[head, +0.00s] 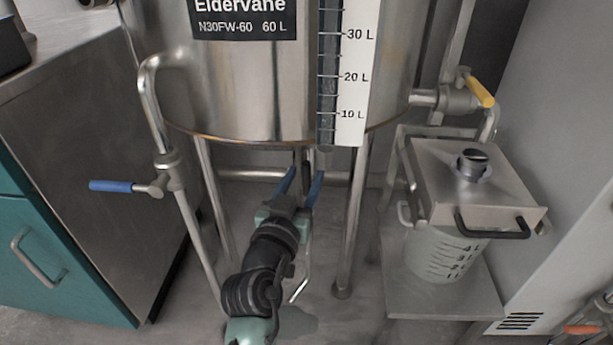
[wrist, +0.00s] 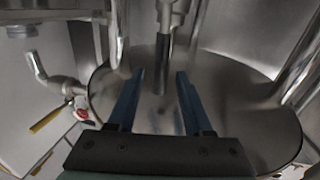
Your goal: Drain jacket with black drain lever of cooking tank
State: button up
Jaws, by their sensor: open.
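The steel cooking tank (head: 225,95) stands on legs and fills the upper middle of the head view. A black drain lever (head: 305,172) shows under the tank, pointing downward in the head view. In the wrist view the black lever (wrist: 161,65) hangs from a metal valve fitting. My gripper (head: 303,176) is open, with its blue fingers beneath the tank and on either side of the lever. In the wrist view my gripper (wrist: 160,76) also shows open, with the lever's end between the fingertips and a gap on each side. Contact is not visible.
A blue-handled valve (head: 115,186) is on a pipe at left. A yellow-handled valve (head: 480,92) is at right, above a lidded clear container (head: 440,255) on a low shelf. Tank legs (head: 350,215) stand on both sides of my arm. A teal cabinet (head: 60,260) stands left.

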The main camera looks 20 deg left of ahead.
jog(key=shift+w, duration=1.1)
grip_shut()
jog(key=shift+a, duration=0.1)
dwell(0.6)
